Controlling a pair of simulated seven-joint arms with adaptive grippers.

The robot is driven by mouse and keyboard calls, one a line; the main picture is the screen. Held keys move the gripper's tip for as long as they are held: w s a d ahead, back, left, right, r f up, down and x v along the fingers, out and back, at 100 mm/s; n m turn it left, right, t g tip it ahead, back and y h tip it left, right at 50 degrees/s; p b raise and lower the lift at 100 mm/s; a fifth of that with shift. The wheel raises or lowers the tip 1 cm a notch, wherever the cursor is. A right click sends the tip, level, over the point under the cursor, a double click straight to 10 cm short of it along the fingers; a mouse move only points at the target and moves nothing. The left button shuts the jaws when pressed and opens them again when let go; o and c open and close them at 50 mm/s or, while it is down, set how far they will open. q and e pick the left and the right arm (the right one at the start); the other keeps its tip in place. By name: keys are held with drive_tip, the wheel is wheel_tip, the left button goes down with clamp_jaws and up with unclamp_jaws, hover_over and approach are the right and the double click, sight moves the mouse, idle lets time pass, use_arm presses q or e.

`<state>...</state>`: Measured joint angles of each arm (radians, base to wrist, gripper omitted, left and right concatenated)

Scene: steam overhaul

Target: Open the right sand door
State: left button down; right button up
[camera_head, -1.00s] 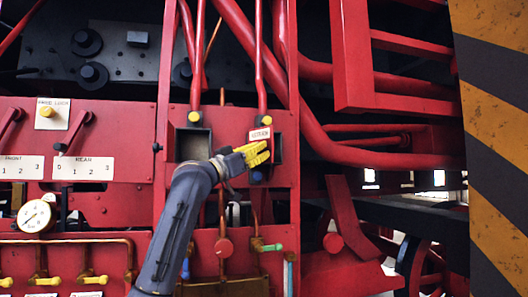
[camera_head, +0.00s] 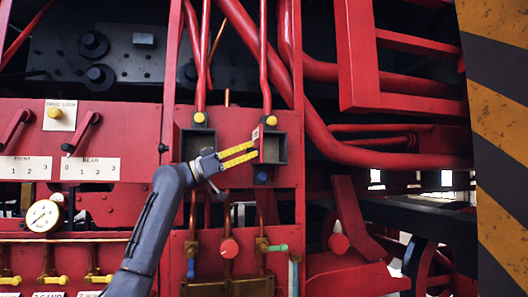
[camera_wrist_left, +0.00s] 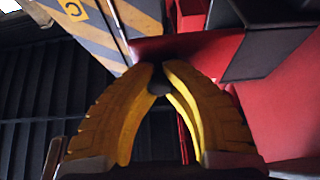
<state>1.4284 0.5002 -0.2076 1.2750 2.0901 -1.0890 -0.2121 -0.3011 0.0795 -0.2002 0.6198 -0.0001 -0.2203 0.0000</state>
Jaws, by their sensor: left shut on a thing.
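The right sand door (camera_head: 256,134) shows as a narrow, nearly edge-on plate with a small pale label, at the left side of the right sand box (camera_head: 281,148). The dark inside of that box is largely exposed. My left gripper (camera_head: 254,151) reaches in from the left, its yellow fingertips at the door's edge. In the left wrist view, the fingers (camera_wrist_left: 160,76) close on a small dark round knob (camera_wrist_left: 158,89) in front of a red surface. The fingers hide part of the door and box. My right gripper is not in view.
The left sand box (camera_head: 197,145) stands open beside my gripper. Red pipes (camera_head: 265,60) run above the boxes. A striped yellow-and-black post (camera_head: 500,120) stands at the far right.

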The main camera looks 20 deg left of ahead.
use_arm(q)
drive_tip(key=shift+a+g, duration=0.1)
drive_tip(key=shift+g, duration=0.2)
drive_tip(key=c, duration=1.2)
unclamp_jaws()
